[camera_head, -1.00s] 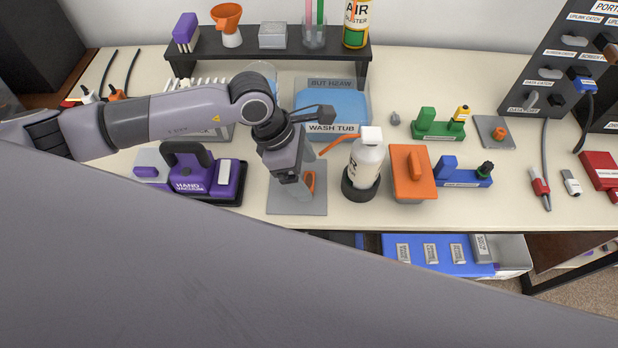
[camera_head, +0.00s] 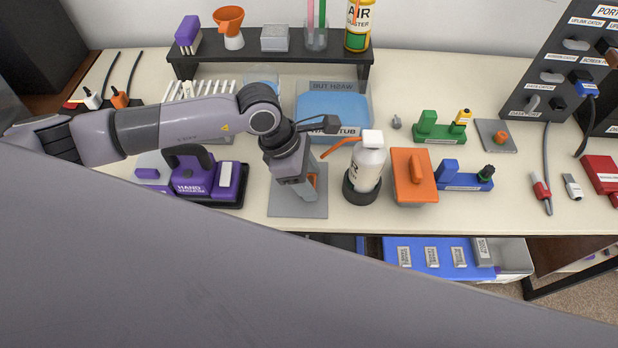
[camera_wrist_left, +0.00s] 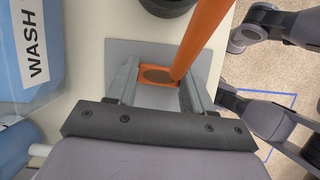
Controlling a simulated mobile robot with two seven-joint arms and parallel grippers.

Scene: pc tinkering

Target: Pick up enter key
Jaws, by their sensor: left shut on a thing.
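My left gripper (camera_head: 308,196) points down over a grey plate (camera_head: 285,212) at the front of the desk. In the left wrist view my left gripper (camera_wrist_left: 160,82) has its fingers apart on both sides of an orange squarish piece with a dark round middle (camera_wrist_left: 152,97), and is shut on it. The piece also shows beside the fingers in the head view (camera_head: 313,181). It seems to lie at the plate; whether it touches the plate is unclear. I see no lettering on it, so I cannot tell whether it is the enter key. My right gripper is not in view.
A white bottle (camera_head: 368,168) with an orange nozzle stands close right of the gripper; the nozzle (camera_wrist_left: 203,35) crosses the wrist view. A purple hand vacuum (camera_head: 192,184) is left, a blue wash tub (camera_head: 355,100) behind. An orange-topped block (camera_head: 403,162) is farther right.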

